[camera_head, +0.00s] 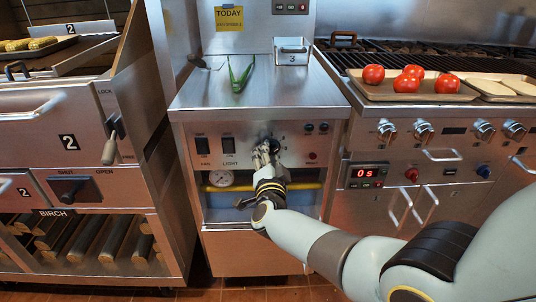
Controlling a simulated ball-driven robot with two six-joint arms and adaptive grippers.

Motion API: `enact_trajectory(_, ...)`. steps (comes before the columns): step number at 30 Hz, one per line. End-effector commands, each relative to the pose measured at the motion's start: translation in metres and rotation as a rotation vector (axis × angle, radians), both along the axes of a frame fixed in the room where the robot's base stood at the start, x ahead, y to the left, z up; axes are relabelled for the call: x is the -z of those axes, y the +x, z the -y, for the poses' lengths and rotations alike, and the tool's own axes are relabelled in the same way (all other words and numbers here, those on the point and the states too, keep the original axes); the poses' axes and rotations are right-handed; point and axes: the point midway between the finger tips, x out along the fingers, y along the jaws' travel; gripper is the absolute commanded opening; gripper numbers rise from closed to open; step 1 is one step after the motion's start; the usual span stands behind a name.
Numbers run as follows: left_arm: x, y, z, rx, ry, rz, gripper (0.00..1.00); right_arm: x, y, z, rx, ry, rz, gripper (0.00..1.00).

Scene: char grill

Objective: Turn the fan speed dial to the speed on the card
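The fan speed dial (273,142) is a dark knob on the steel front panel of the middle cabinet, with small marks around it. My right gripper (266,148) is in front of it, its fingertips at the dial and covering part of it. I cannot tell whether the fingers touch or grip the dial, and its pointer direction is hidden. The yellow card (229,18) on the back wall reads TODAY; the smaller line below is too small to read surely. My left gripper is not in view.
A round gauge (221,178) and a yellow pipe (305,186) are below. Green tongs (240,74) and a steel box (291,52) marked 3 rest on top. Tomatoes (411,78) lie on a tray at right.

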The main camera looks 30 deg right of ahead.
Motion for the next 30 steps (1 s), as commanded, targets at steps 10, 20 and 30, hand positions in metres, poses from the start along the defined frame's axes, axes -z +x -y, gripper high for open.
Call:
enact_trajectory(10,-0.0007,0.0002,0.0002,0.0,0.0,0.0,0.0,0.0043,-0.0018,-0.0014,-0.002,-0.02,-0.022,0.05)
enact_trajectory(20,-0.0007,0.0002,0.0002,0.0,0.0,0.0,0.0,0.004,-0.0019,-0.0012,-0.002,-0.018,-0.02,0.53)
enact_trajectory(30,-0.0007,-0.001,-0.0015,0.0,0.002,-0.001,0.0,0.002,-0.0021,-0.0011,-0.001,-0.02,-0.016,0.59)
